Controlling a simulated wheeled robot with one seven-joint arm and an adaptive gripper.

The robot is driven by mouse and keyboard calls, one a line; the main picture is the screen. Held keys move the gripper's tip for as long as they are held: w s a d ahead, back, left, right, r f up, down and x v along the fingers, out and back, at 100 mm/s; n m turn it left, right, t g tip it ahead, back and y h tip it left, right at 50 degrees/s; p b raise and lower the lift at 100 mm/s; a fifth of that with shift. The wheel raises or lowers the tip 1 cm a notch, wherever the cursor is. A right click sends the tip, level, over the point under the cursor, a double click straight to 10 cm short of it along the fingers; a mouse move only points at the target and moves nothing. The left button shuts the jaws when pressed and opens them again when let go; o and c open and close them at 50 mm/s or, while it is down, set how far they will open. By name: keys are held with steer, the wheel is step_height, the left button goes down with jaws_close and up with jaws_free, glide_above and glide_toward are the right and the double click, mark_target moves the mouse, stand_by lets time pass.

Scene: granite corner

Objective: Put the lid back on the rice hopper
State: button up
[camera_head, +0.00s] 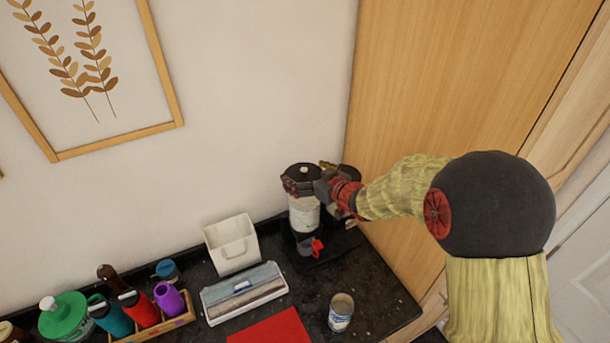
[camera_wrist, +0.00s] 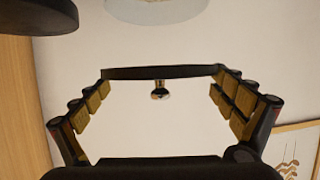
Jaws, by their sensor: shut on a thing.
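My gripper (camera_head: 307,183) is shut on a round dark lid (camera_head: 303,169) with a small knob. In the wrist view, which looks upside down, the lid (camera_wrist: 130,73) is edge-on between the fingertips (camera_wrist: 160,85), with its shiny knob (camera_wrist: 160,94) on the upper side. The rice hopper (camera_head: 305,215), a pale upright cylinder on a dark machine, stands under the lid in the head view. Its pale round top (camera_wrist: 155,10) shows in the wrist view, with a gap between it and the lid. The lid hides the hopper's opening in the head view.
A dark round top (camera_wrist: 35,15) stands beside the hopper, partly behind my gripper in the head view. A white bin (camera_head: 232,243), a long box (camera_head: 243,292), a can (camera_head: 341,312) and a bottle rack (camera_head: 160,328) share the dark counter.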

steer(key=shift+f+b, duration=2.2)
steer(key=shift+f, duration=0.75)
steer(key=shift+f, duration=0.15)
steer(key=o, duration=0.8)
steer(key=shift+c, duration=0.2)
steer(key=shift+r+p, duration=2.65)
steer(key=shift+r, duration=0.9)
steer(key=shift+c, duration=0.3)
